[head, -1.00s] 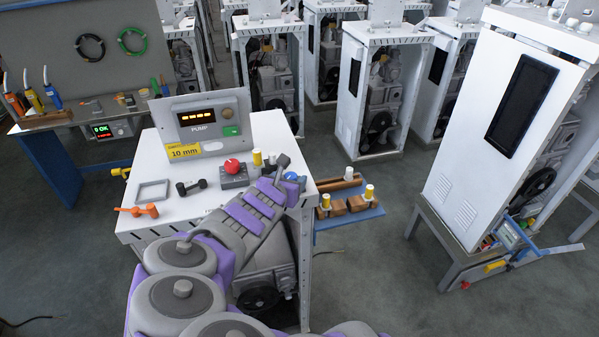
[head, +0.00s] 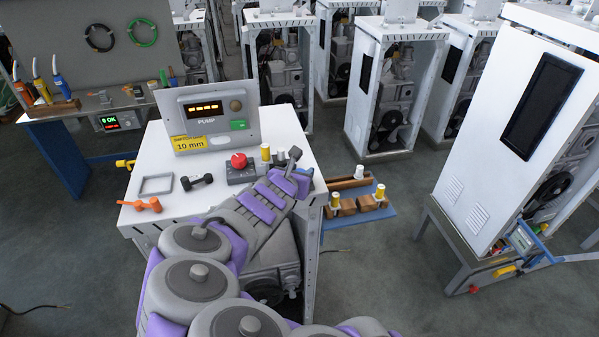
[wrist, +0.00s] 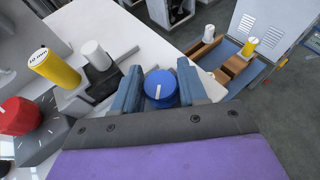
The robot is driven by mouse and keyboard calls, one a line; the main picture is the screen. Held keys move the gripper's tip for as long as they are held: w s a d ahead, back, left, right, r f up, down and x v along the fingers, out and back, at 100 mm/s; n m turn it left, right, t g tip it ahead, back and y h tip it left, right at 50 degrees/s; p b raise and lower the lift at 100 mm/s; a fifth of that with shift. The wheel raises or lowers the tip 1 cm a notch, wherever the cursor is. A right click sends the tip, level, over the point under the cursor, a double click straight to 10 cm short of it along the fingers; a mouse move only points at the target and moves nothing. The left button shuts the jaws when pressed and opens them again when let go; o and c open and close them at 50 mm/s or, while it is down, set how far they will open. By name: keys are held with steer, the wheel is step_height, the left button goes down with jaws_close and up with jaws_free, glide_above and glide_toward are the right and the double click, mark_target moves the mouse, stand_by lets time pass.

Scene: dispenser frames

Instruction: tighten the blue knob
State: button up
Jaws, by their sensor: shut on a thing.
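In the head view my gripper (head: 297,176) is at the right edge of the white pump cabinet top (head: 185,215). There the knob is mostly hidden by my gripper. The knob's base is hidden in both views.
A red knob (wrist: 18,115) on a grey box, a yellow cylinder (wrist: 54,67) and a white-capped cylinder (wrist: 95,54) stand left of my gripper. A pump display panel (head: 207,117) stands behind. A blue side shelf (head: 375,214) with wooden blocks is at the right.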

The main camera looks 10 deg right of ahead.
steer(key=shift+a, duration=0.1)
steer(key=c, duration=0.3)
steer(key=p, duration=0.3)
steer(key=shift+r+m+h, duration=0.2)
steer(key=shift+m+h, duration=0.1)
steer(key=shift+r+g+p, duration=0.1)
steer(key=shift+g+p, duration=0.2)
steer(key=shift+p, duration=0.7)
steer(key=m+g+h+p, duration=0.1)
steer(key=m+h+p, duration=0.1)
steer(key=p, duration=0.5)
steer(key=shift+m+g, duration=0.3)
steer(key=shift+g, duration=0.1)
steer(key=m+g+p, duration=0.1)
steer(key=p, duration=0.1)
steer(key=m+h+p, duration=0.1)
steer(key=p, duration=0.1)
steer(key=shift+f+g+h, duration=0.2)
steer(key=shift+g+h, duration=0.1)
steer(key=shift+g, duration=0.1)
steer(key=shift+m+g+h+p, duration=0.8)
steer(key=shift+m+g+p, duration=0.4)
steer(key=shift+m+g, duration=0.7)
